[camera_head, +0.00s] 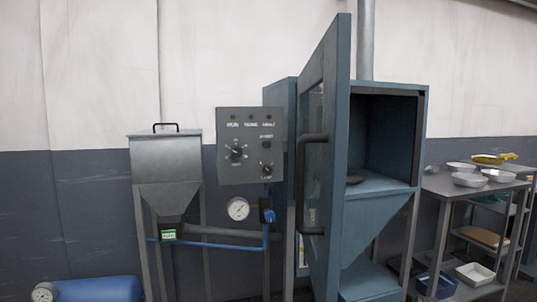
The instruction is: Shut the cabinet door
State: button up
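The blue cabinet (378,217) stands right of the middle in the head view. Its door (340,160) is hinged on the left and stands wide open, swung out toward me. The door has a glass window (312,150) and a dark vertical bar handle (303,185) on the face turned to the left. The dark inside of the cabinet (393,140) is exposed, with a dark round item (354,178) partly hidden behind the door's edge. My gripper is not in view.
A grey control box (250,145), a gauge (238,209) and a metal hopper (166,160) stand left of the door. A blue tank (100,289) lies low at left. A metal table (450,186) with several bowls and a yellow item (488,159) stands at right.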

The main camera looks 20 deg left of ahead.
aim_at(324, 83)
jog(key=j, duration=0.55)
jog(key=i+j+u, duration=0.15)
jog(key=j, duration=0.45)
jog(key=i+j, duration=0.1)
jog(key=j, duration=0.45)
jog(key=u, duration=0.05)
